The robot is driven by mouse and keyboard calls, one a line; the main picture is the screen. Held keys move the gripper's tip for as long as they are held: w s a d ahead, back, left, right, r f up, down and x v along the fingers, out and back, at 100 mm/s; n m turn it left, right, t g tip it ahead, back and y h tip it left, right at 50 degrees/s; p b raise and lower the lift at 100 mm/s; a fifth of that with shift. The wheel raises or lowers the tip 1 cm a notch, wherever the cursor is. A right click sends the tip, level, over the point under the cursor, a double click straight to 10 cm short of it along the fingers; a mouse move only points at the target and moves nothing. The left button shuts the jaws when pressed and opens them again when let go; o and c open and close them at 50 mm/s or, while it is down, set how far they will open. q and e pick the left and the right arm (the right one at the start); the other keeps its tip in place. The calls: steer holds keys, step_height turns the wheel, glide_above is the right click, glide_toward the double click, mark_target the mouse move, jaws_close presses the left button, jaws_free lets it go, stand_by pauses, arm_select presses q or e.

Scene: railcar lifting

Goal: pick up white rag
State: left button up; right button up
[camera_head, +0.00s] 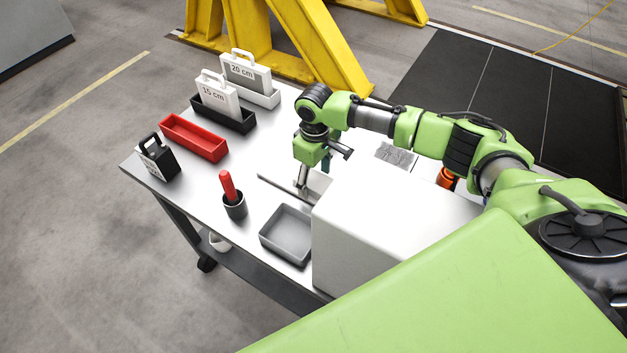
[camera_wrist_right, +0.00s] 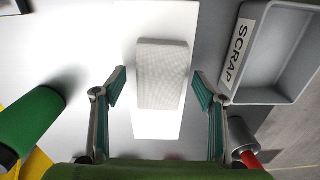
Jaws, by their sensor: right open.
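The white rag (camera_wrist_right: 162,73) is a folded, rounded block on a bright white patch in the right wrist view. My right gripper (camera_wrist_right: 160,88) is open, with one fingertip to either side of the rag and a gap on both sides. In the head view my right gripper (camera_head: 312,180) points down over the table behind the large white box. There the rag is mostly hidden by the gripper and cannot be made out clearly. My left gripper is not in view.
A grey SCRAP tray (camera_wrist_right: 282,50) lies right of the gripper in the wrist view. A green cylinder (camera_wrist_right: 30,122) is at left. In the head view a large white box (camera_head: 375,230), red bin (camera_head: 195,137) and red-handled tool (camera_head: 228,186) share the table.

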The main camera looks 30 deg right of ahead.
mark_target(315, 180)
steer(key=shift+s, duration=0.1)
steer(key=c, duration=1.2)
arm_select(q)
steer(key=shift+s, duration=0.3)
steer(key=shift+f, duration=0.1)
arm_select(e)
steer(key=shift+r, duration=0.1)
step_height(315, 180, up, 9)
steer(key=shift+b, duration=1.2)
steer(key=shift+r, duration=0.45)
steer(key=shift+o, duration=1.1)
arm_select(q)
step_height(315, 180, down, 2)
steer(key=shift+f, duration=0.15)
arm_select(e)
steer(key=shift+c, duration=0.6)
